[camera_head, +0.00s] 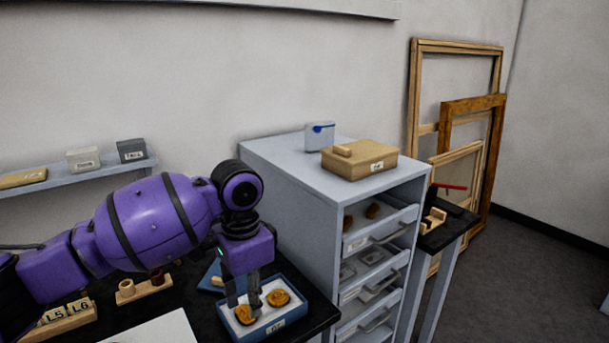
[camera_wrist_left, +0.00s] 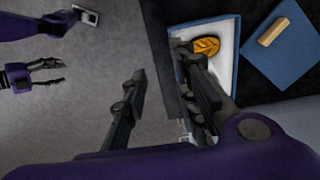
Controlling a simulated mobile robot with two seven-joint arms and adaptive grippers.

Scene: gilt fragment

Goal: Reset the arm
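My left gripper (camera_head: 242,300) points down at the blue-rimmed tray (camera_head: 304,304) on the black table. Its two fingers are apart with nothing between them; they also show spread in the left wrist view (camera_wrist_left: 161,60). Two gilt fragments lie on the tray's white lining: one fragment (camera_head: 246,315) is just beside the fingertips, the other fragment (camera_head: 278,297) is to its right. In the wrist view one fragment (camera_wrist_left: 206,46) shows and a finger covers part of the tray (camera_wrist_left: 229,80). My right gripper (camera_wrist_left: 60,73) appears at the left of the wrist view, fingers apart and empty.
A blue lid with a wooden handle (camera_wrist_left: 273,32) lies beside the tray. A grey drawer cabinet (camera_head: 290,165) with a tan box (camera_head: 359,160) on top stands close right. Wooden holders (camera_head: 143,288) and labelled blocks (camera_head: 68,316) are on the table's left.

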